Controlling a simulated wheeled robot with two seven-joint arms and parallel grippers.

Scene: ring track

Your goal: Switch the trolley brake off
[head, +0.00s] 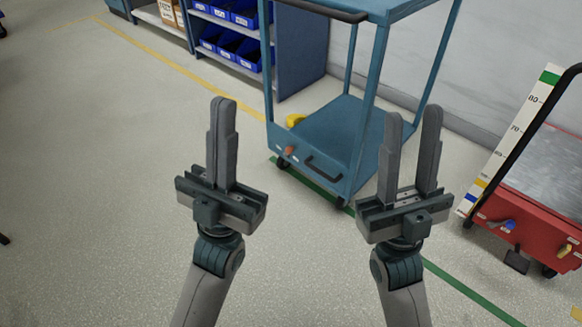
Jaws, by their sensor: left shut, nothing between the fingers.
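A blue trolley (340,125) with a lower shelf and upper deck stands ahead, between and beyond my grippers. A small orange-red lever (289,150) sits at the left of its lower front edge, above a caster. A black loop handle (323,168) is on the same lower front panel. Which of these is the brake, and its setting, I cannot tell for certain. My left gripper (222,104) is shut and empty, pointing up in the picture, left of the trolley. My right gripper (412,112) is open and empty, in front of the trolley's right side. Neither visibly touches it.
A red cart (535,225) with blue and yellow knobs and a black pedal (516,261) stands at right, beside a striped height gauge (508,140). A shelf (300,50) with blue bins stands behind.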

